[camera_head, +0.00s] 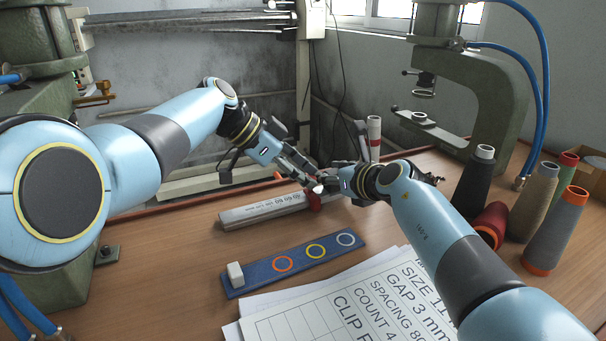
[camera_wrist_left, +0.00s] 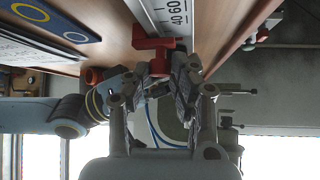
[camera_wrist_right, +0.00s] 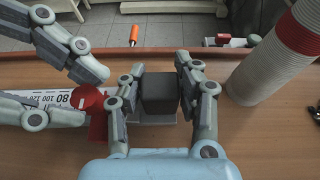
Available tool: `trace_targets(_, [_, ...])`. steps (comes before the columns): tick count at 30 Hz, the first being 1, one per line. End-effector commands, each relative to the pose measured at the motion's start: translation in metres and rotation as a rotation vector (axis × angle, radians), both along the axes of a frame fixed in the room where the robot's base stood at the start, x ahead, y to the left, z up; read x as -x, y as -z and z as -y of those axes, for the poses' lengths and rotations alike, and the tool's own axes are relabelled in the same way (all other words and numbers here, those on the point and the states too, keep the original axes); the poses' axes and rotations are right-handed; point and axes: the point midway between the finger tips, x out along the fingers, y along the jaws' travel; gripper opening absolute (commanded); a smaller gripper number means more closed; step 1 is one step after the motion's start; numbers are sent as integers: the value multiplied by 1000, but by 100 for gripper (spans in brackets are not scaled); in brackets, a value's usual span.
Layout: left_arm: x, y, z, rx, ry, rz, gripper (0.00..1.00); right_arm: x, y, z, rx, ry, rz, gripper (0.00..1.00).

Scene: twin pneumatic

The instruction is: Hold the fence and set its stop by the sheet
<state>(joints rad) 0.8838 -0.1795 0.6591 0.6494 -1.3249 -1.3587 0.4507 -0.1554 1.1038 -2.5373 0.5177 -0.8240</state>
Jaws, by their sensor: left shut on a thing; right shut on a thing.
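The fence (camera_head: 262,210) is a pale bar with a printed scale, lying on the bench. Its scale reads 40, 60 near the stop in the left wrist view (camera_wrist_left: 172,14); 80, 100, 120 show in the right wrist view (camera_wrist_right: 50,99). The red stop (camera_head: 314,202) sits near its right end. My left gripper (camera_wrist_left: 160,72) is shut on the red stop, its fingers partly covering it. My right gripper (camera_wrist_right: 158,92) is shut on a dark grey block (camera_wrist_right: 158,96) at the fence's end. The sheet (camera_head: 290,322) reads spacing 80, partly hidden by my right arm.
A blue strip (camera_head: 300,262) with orange, yellow and white rings carries a white block (camera_head: 235,274) at its left end. Several thread cones (camera_head: 474,182) stand at the right. Green presses (camera_head: 495,90) rise at both sides. The wood left of the strip is clear.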

Motion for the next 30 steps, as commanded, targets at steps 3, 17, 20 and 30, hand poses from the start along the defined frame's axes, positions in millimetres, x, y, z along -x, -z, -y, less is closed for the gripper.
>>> trace_targets(3, [0,0,0,0,-1,1,0,1,1,-1,-2,-1,-3,0])
trace_targets(17, [10,1,-25,-1,-5,2,0,1,1,0,-1,0,-3,0])
trace_targets(20, [17,1,-41,-2,-5,2,0,1,1,0,-1,0,-3,0])
trace_targets(30, [25,0,-56,-2,-2,2,0,0,1,0,0,0,-2,0])
